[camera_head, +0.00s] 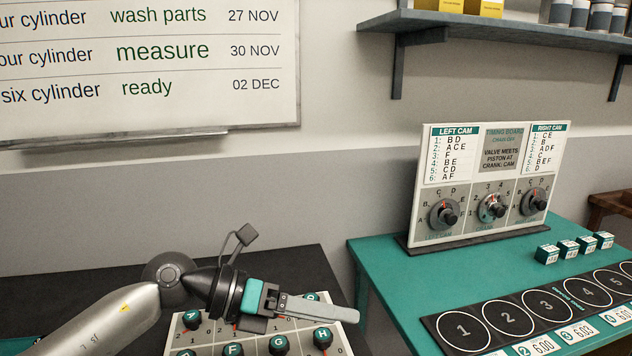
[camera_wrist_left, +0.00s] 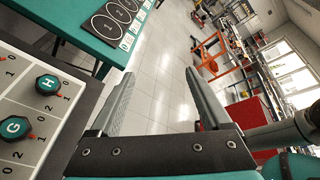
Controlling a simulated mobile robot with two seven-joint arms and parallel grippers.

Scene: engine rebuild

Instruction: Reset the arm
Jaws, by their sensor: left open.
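My left gripper (camera_head: 318,307) comes in from the left in the head view, above a grey panel (camera_head: 256,345) with several dark green lettered knobs. Its fingers point right, toward the gap between the black bench and the green table. In the left wrist view my left gripper (camera_wrist_left: 158,88) shows its two fingers spread apart with nothing between them. The knobs H (camera_wrist_left: 47,84) and G (camera_wrist_left: 15,127) lie left of the fingers there, apart from them. The gripper hides part of the panel in the head view. My right gripper is not in view.
A green table (camera_head: 385,270) stands at the right with a timing board (camera_head: 485,185), several small green-and-white blocks (camera_head: 570,250) and a black mat with numbered circles (camera_head: 505,320). A whiteboard (camera_head: 150,60) and a shelf (camera_head: 500,27) are on the wall. Open floor (camera_wrist_left: 160,65) lies beyond the fingers.

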